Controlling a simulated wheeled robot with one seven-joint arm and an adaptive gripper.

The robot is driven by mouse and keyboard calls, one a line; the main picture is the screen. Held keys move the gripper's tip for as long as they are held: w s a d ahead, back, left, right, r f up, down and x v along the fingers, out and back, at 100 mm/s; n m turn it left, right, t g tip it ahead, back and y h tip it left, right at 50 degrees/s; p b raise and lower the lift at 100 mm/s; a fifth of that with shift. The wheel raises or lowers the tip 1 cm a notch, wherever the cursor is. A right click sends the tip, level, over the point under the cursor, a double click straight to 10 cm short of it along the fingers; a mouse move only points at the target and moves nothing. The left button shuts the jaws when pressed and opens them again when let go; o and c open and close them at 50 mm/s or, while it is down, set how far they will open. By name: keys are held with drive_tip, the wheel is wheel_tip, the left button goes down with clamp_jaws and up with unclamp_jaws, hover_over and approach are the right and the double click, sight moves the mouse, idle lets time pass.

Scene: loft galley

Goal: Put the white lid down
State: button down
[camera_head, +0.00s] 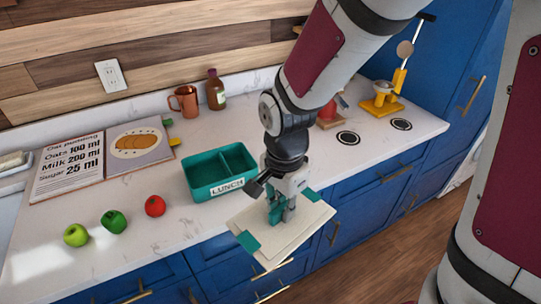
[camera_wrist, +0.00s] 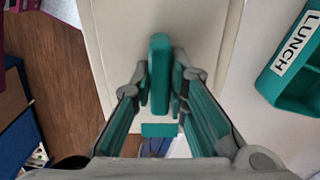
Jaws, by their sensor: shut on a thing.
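The white lid (camera_head: 274,245) is a flat pale rectangle with teal clips at its ends and a teal handle (camera_wrist: 160,72) standing up in its middle. My gripper (camera_head: 281,208) is shut on this handle, and the lid hangs below it. In the head view the lid overlaps the counter's front edge and the blue drawers. The gap between lid and counter cannot be judged. In the wrist view my gripper (camera_wrist: 160,92) has a finger on each side of the handle. The teal lunch box (camera_head: 205,190) stands uncovered on the counter, left of and behind the lid.
The counter (camera_head: 160,225) is clear in front of the lunch box. An open recipe book (camera_head: 68,168), copper mug (camera_head: 185,101) and bottle (camera_head: 215,90) stand farther back. A yellow stand (camera_head: 382,106) is at right.

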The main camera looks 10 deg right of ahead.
drive_tip(key=w+d+f+n, duration=0.2)
drive_tip(key=w+d+n, duration=0.1)
drive_tip(key=w, duration=0.3)
drive_tip(key=w+d+f+n, duration=0.2)
drive_tip(key=w+f+n, duration=0.1)
drive_tip(key=w+n, duration=0.2)
drive_tip(key=w+d+f+n, duration=0.2)
drive_tip(key=w+d+n, duration=0.1)
drive_tip(key=w, duration=0.4)
drive_tip(key=shift+w+d+f+n, duration=0.3)
drive_tip(key=shift+w+n, duration=0.1)
drive_tip(key=shift+n, duration=0.1)
drive_tip(key=shift+s+a+r, duration=0.15)
drive_tip(key=shift+a, duration=0.05)
